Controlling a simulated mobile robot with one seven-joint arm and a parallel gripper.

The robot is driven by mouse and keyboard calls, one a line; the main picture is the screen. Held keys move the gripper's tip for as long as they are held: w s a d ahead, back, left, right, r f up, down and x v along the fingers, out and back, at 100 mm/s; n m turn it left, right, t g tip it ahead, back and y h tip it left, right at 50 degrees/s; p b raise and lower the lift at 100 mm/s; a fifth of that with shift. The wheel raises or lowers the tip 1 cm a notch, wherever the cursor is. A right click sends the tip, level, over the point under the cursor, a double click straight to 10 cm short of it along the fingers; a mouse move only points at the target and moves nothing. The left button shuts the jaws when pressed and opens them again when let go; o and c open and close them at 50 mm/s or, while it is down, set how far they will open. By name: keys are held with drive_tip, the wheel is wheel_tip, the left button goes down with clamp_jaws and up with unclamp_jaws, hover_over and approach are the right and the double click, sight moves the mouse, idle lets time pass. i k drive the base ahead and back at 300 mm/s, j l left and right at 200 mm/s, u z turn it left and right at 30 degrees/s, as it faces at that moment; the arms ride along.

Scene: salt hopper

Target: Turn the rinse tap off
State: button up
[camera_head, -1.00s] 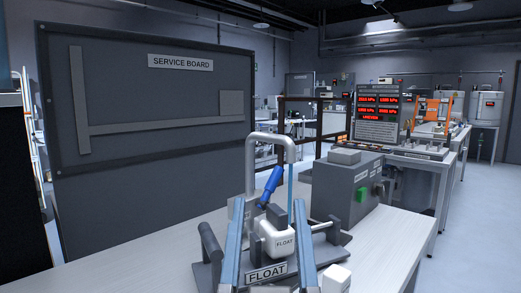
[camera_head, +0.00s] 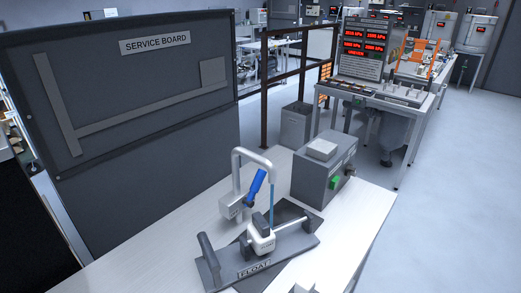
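The rinse tap (camera_head: 238,170) is a pale grey bent pipe on a grey block, standing on the white bench. Its blue lever (camera_head: 256,188) slants, with its upper end to the right. A thin blue stream (camera_head: 271,208) hangs below the spout, down to a white cup-like float (camera_head: 262,241) on a dark stand. The stand carries a plate marked FLOAT (camera_head: 255,269). My gripper is not recognisable in this view.
A grey box (camera_head: 318,178) with a green button (camera_head: 335,182) stands right of the tap. The service board (camera_head: 120,100) rises behind at left. The white bench top (camera_head: 185,240) has free room left of the stand. A small grey object (camera_head: 304,289) is cut off at the bottom edge.

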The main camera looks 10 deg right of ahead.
sight(258, 180)
drive_tip(key=i, duration=1.3)
